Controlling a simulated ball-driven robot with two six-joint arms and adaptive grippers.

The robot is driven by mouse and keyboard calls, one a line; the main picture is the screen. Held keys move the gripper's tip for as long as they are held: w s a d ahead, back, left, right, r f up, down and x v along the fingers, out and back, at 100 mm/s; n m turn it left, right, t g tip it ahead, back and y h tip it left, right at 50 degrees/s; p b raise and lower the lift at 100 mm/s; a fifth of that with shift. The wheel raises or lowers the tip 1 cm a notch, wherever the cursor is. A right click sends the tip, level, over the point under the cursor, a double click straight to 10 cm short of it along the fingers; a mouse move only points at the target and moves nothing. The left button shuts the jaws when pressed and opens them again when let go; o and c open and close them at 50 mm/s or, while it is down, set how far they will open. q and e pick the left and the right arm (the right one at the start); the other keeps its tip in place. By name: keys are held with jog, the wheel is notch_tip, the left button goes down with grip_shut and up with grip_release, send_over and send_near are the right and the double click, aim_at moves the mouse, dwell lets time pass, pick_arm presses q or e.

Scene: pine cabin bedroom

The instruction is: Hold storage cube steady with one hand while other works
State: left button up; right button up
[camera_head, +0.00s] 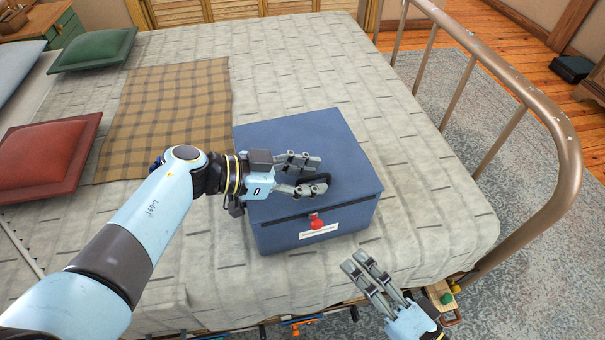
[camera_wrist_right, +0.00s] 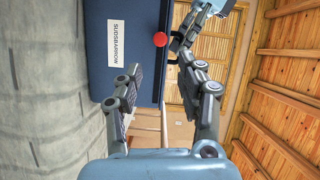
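The storage cube (camera_head: 345,137) is a blue box with a closed lid, a red knob (camera_head: 317,223) and a white label on its front. It sits on the bed. My left gripper (camera_head: 322,176) is over the lid, its fingers spread with blue lid showing between them; a dark piece shows by its fingertips. Whether it touches the lid is unclear. My right gripper (camera_head: 362,266) is open and empty in front of the cube's lower right. In the right wrist view, the cube (camera_wrist_right: 119,79) with its knob (camera_wrist_right: 160,40) is beyond the spread fingers (camera_wrist_right: 165,90).
The bed (camera_head: 420,190) has a plaid blanket (camera_head: 180,105), a red cushion (camera_head: 45,155) and a green cushion (camera_head: 95,48) at left. A metal bed rail (camera_head: 565,150) curves along the right. Bare bedspread lies behind and right of the cube.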

pick_arm(q)
grip_shut()
